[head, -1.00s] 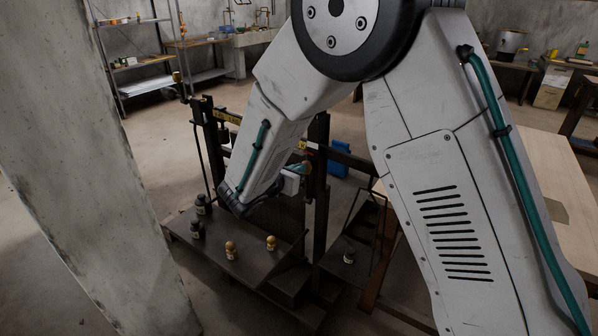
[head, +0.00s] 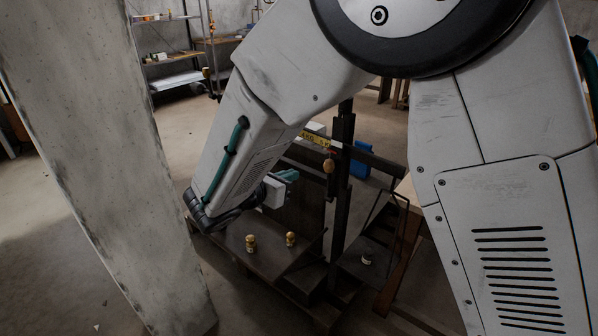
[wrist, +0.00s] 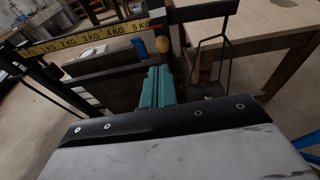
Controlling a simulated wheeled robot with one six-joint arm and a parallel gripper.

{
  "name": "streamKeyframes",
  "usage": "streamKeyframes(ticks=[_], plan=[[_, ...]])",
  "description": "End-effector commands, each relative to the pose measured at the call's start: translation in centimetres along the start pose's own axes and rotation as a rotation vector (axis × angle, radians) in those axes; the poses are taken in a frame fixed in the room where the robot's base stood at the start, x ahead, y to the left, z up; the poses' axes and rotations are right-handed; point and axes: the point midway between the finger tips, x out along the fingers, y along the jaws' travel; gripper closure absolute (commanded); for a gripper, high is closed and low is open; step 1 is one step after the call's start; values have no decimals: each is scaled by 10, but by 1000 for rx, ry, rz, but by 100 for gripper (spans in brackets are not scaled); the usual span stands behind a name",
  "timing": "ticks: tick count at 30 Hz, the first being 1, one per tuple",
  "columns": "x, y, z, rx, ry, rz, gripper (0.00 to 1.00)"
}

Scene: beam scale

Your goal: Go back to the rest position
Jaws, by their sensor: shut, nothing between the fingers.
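My gripper (head: 288,175) shows as teal fingers beyond the white wrist in the head view, in front of the beam scale. In the wrist view its teal fingers (wrist: 155,88) are together with nothing between them, apart from the scale's yellow number strip (wrist: 92,47). The scale's dark post (head: 342,180) stands upright right of my gripper. Two brass weights (head: 251,243) (head: 291,239) stand on the dark platform (head: 268,262) below.
A concrete pillar (head: 110,150) rises close on the left. A wooden table (wrist: 245,52) stands right of the scale. Shelves (head: 165,50) are far back, with open floor before them.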

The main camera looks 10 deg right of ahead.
Motion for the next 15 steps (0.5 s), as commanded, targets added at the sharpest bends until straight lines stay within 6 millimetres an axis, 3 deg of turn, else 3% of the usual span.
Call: streamKeyframes(ticks=[5, 9, 15], plan=[[-4, -10, -10, 79, 38, -38, 100], [-6, -53, -27, 210, 140, -179, 100], [-5, -136, -13, 515, 289, -475, 100]])
